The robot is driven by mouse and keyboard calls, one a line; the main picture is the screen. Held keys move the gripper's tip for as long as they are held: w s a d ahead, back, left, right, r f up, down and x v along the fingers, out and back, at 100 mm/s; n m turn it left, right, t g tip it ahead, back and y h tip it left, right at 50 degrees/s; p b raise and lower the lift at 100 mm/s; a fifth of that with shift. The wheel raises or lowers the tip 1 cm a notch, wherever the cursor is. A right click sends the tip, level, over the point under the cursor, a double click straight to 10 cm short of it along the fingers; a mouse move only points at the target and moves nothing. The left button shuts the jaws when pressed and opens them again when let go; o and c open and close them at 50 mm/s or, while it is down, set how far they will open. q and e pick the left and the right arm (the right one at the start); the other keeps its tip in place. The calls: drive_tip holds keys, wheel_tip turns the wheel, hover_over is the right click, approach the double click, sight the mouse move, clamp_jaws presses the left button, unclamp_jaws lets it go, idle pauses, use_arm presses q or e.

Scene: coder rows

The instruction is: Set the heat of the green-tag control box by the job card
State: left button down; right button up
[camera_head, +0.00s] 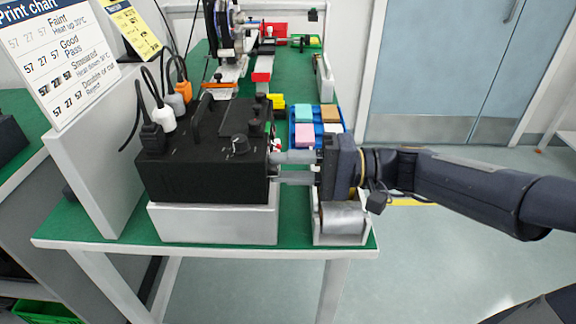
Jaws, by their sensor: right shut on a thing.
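A black control box (200,178) sits on a white block near the front of the green bench. A round knob (240,145) with light marks around it is on its top face, and cables plug into its left side. No green tag can be made out clearly on it. My right gripper (274,168) reaches in from the right, its two fingers level against the box's right side. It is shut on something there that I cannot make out. A yellow card (132,28) with small print, perhaps the job card, hangs at the upper left. My left gripper is out of view.
A white print chart (62,60) stands on a panel left of the box. A blue tray (292,113) with coloured blocks lies behind my gripper. A metal roller (342,222) sits in a white holder below it. Machinery stands further back.

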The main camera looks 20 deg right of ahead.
drive_tip(key=shift+m+p, duration=13)
drive_tip(key=shift+p, duration=1.1)
drive_tip(key=o, duration=0.7)
